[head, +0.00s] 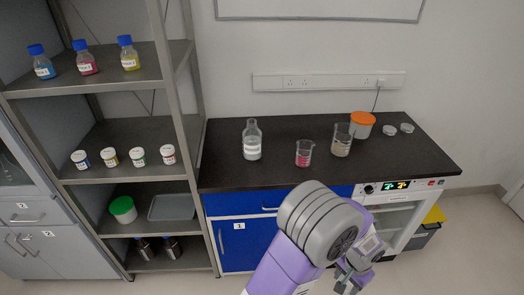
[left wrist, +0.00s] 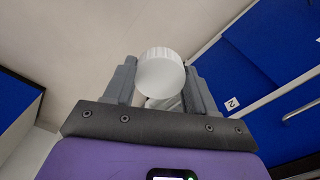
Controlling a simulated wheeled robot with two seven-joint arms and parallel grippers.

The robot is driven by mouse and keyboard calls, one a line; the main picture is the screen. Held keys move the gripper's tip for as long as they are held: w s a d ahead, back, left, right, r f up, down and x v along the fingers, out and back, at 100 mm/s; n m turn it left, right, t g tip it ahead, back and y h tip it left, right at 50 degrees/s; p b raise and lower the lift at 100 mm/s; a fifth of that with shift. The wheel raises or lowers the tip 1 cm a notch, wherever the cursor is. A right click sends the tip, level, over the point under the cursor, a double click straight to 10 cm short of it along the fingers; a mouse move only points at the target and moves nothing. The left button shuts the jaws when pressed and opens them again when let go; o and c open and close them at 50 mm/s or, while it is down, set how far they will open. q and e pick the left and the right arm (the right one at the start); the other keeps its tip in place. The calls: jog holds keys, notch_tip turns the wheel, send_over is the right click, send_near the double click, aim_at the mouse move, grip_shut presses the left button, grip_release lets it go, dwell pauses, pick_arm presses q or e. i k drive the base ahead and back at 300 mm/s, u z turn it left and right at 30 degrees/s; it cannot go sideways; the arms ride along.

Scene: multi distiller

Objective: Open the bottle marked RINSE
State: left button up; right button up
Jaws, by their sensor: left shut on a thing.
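A clear bottle (head: 252,147) with a white label stands upright on the dark bench top. Its neck looks bare, with no cap on it; the label text is too small to read. My left gripper (head: 348,283) is low in front of the bench, to the right of and well apart from the bottle. In the left wrist view its grey fingers (left wrist: 163,85) are shut on a round white ridged cap (left wrist: 160,75). My right gripper is not in view.
A beaker with pink liquid (head: 304,155), a beaker with pale contents (head: 342,143) and an orange-lidded tub (head: 362,125) stand right of the bottle. The bench's left end is clear. A metal shelf (head: 180,90) with small bottles and jars rises at the left.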

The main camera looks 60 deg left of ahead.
aim_at(251, 136)
jog(key=u, duration=1.35)
